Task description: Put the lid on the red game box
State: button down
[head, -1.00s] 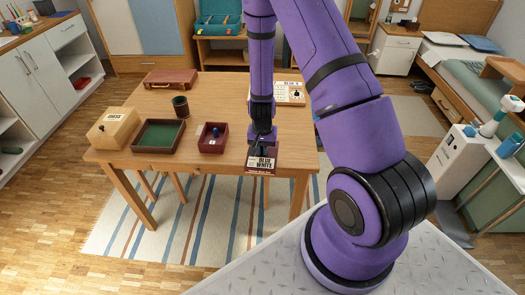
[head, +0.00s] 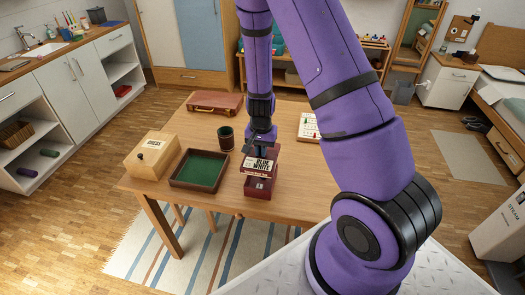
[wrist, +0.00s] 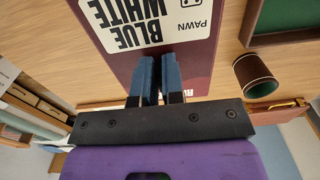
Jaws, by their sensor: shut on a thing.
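The lid (head: 262,170) is dark red with a white label reading "BLUE WHITE". The box is hidden there.
Left of the box on the table (head: 282,208) are a green-lined tray (head: 177,183) and a pale wooden box (head: 150,158). Behind stand a dark cup (head: 226,138) and a red-brown case (head: 213,103). A game board (head: 309,127) lies to the right.

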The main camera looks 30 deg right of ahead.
jog(key=shift+f, duration=2.95)
jog(key=shift+f, duration=1.6)
jog(key=c, duration=1.1)
grip_release()
jog(key=shift+c, duration=0.2)
notch_tip(320, 180, up, 11)
jog(key=shift+f, duration=0.1)
